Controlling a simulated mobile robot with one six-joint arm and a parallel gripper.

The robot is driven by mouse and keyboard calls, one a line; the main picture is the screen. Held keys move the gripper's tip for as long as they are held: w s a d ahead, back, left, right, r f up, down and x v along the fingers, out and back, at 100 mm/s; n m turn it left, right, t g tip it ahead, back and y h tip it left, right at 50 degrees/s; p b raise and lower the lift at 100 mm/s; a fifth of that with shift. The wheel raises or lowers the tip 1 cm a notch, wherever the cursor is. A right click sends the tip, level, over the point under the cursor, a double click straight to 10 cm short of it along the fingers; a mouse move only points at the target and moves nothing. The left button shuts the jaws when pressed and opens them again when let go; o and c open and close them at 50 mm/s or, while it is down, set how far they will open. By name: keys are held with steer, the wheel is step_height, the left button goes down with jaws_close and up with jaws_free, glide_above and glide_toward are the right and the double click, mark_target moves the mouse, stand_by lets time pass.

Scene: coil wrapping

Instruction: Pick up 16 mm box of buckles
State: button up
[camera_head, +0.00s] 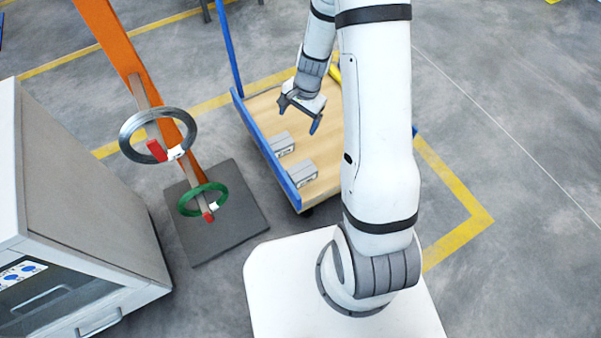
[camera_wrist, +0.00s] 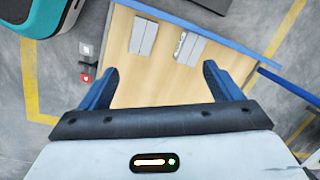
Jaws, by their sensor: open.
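Two small grey boxes lie on the wooden deck of a blue-edged cart. In the head view one box (camera_head: 281,144) is farther back and the other box (camera_head: 302,173) is nearer, both by the cart's left edge. In the wrist view they show as a left box (camera_wrist: 143,36) and a right box (camera_wrist: 189,48), beyond my fingertips. Their labels are too small to read, so I cannot tell which is the 16 mm one. My gripper (camera_head: 300,113) is open and empty above the deck; its blue fingers also show in the wrist view (camera_wrist: 161,80).
The cart (camera_head: 262,106) has a raised blue rim and a blue upright post. An orange stand (camera_head: 120,45) holding a grey coil (camera_head: 127,150) and a green coil (camera_head: 184,204) stands left of it. A grey cabinet (camera_head: 85,210) is at the far left.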

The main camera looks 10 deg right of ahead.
mark_target(302, 170)
steer(key=f+m+b, duration=0.1)
steer(key=f+b, duration=0.1)
steer(key=f, duration=0.7)
steer(key=d+f+m+b, duration=0.1)
steer(key=f+m+b, duration=0.1)
steer(key=f, duration=0.7)
steer(key=f+m+g+b, duration=0.1)
steer(key=f+b, duration=0.2)
steer(key=f, duration=0.6)
steer(key=shift+s+d+f+m, duration=0.25)
steer(key=shift+m, duration=0.15)
steer(key=f+b, duration=0.2)
steer(key=f, duration=0.1)
steer(key=f+b, duration=0.1)
steer(key=f, duration=0.1)
steer(key=shift+w+a+f, duration=0.15)
steer(key=shift+a+f, duration=0.05)
steer(key=shift+a, duration=0.15)
steer(key=shift+r, duration=0.1)
steer(key=shift+c, duration=0.5)
steer(key=c, duration=1.2)
steer(key=shift+c, duration=0.4)
steer(key=shift+r, duration=0.1)
